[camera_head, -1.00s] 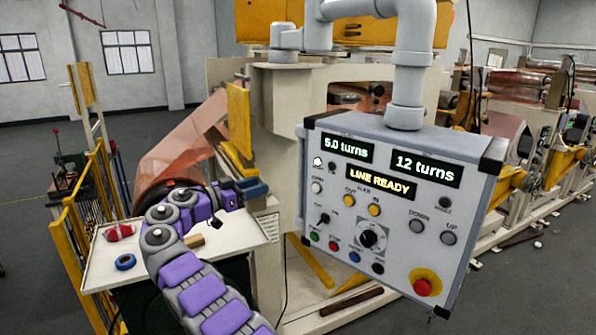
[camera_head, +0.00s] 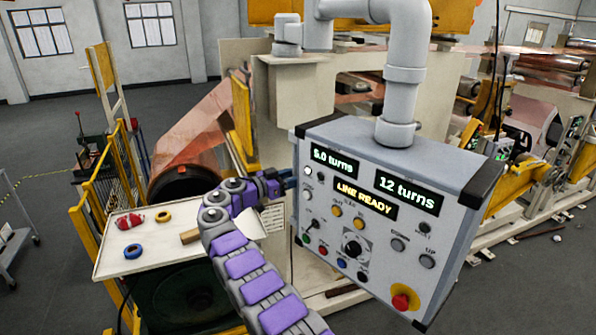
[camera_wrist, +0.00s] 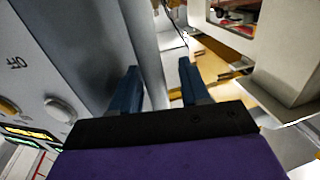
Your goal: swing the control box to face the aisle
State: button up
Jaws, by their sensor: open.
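The grey control box (camera_head: 440,165) hangs from a thick grey pipe arm (camera_head: 404,80). Its panel, with lit displays, knobs and a red stop button (camera_head: 403,300), faces toward me and slightly left. My gripper (camera_head: 290,178) is open at the box's left edge, its tips partly hard to make out there. In the wrist view the two blue fingers (camera_wrist: 157,67) point at the box's grey edge strip (camera_wrist: 146,40), which shows between them. Part of the panel (camera_wrist: 30,60) fills the left side. I cannot tell whether either finger touches the box.
A pale worktable (camera_head: 160,262) at left holds a red item (camera_head: 131,221), a blue tape roll (camera_head: 133,251) and a yellow roll (camera_head: 164,217). Yellow railing (camera_head: 95,200) and the copper foil machine (camera_head: 195,135) stand behind.

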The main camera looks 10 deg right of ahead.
jog(key=shift+d, duration=1.05)
jog(key=shift+a, duration=1.25)
jog(key=shift+c, duration=1.3)
jog(key=shift+s+a, duration=0.1)
jog(key=shift+a, duration=0.1)
jog(key=shift+c, duration=1.4)
jog(key=shift+s+d+r, duration=0.1)
jog(key=shift+d, duration=0.15)
jog(key=shift+c, duration=0.8)
jog(key=shift+d, duration=0.3)
jog(key=shift+c, duration=0.7)
jog(key=shift+w+d, duration=0.2)
jog(key=shift+w, duration=0.1)
grip_shut()
jog(key=shift+a+f, duration=0.1)
jog(key=shift+f, duration=0.1)
